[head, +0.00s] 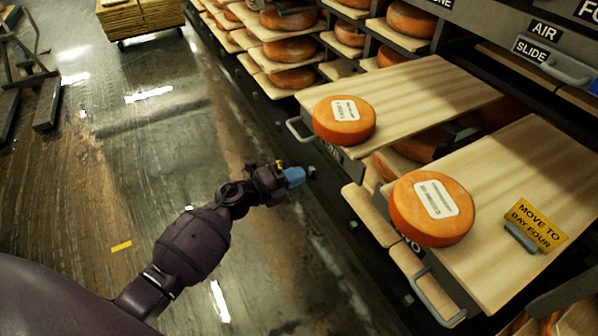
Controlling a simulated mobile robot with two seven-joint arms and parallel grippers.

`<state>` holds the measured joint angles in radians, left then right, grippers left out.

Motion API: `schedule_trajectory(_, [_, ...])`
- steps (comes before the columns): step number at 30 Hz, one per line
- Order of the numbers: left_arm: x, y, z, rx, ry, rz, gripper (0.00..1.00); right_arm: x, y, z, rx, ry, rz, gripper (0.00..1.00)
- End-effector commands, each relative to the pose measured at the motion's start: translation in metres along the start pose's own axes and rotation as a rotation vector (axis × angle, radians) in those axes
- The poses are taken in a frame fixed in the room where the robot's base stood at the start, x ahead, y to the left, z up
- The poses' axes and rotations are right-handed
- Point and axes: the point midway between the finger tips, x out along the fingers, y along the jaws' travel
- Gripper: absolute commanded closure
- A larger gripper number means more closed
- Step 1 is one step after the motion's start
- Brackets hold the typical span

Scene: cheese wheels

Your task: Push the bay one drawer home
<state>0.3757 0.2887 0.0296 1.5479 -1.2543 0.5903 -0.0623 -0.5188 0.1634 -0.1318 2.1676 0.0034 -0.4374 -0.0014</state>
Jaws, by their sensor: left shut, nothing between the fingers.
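Two wooden drawer boards stand pulled out of the rack. The farther board, which looks like the bay one drawer (420,90), carries an orange cheese wheel (344,121) with a white label near its front edge. Its metal handle (298,131) is at the left front corner, and the label below the edge is partly hidden. My left gripper (297,176) is shut and empty, with blue at its tip. In the picture it is just below and left of that drawer's front, over the floor, apart from the handle. My right gripper is not in view.
The nearer pulled-out drawer (530,170), with a label ending in "WO", holds another cheese wheel (432,209) and a yellow "MOVE TO BAY FOUR" sign (537,224). Its handle (436,297) sticks out. Full racks (290,50) stand behind. The floor on the left is mostly clear.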

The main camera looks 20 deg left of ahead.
Motion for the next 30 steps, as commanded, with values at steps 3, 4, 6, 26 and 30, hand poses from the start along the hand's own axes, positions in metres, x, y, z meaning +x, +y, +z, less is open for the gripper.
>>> schedule_trajectory(3, [0.022, 0.002, -0.001, -0.003, 0.002, -0.001, 1.00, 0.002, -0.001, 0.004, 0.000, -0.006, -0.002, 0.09])
schedule_trajectory(4, [0.028, 0.002, -0.001, -0.004, 0.001, 0.000, 1.00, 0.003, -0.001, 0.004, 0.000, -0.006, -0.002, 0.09])
schedule_trajectory(6, [0.040, 0.002, -0.001, -0.004, 0.001, 0.000, 1.00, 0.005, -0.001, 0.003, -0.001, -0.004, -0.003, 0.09])
schedule_trajectory(26, [0.112, 0.001, 0.000, -0.003, 0.000, -0.001, 1.00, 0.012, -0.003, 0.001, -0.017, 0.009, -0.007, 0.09])
schedule_trajectory(30, [0.112, 0.000, 0.000, -0.003, -0.001, -0.001, 1.00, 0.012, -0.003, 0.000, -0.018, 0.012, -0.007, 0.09])
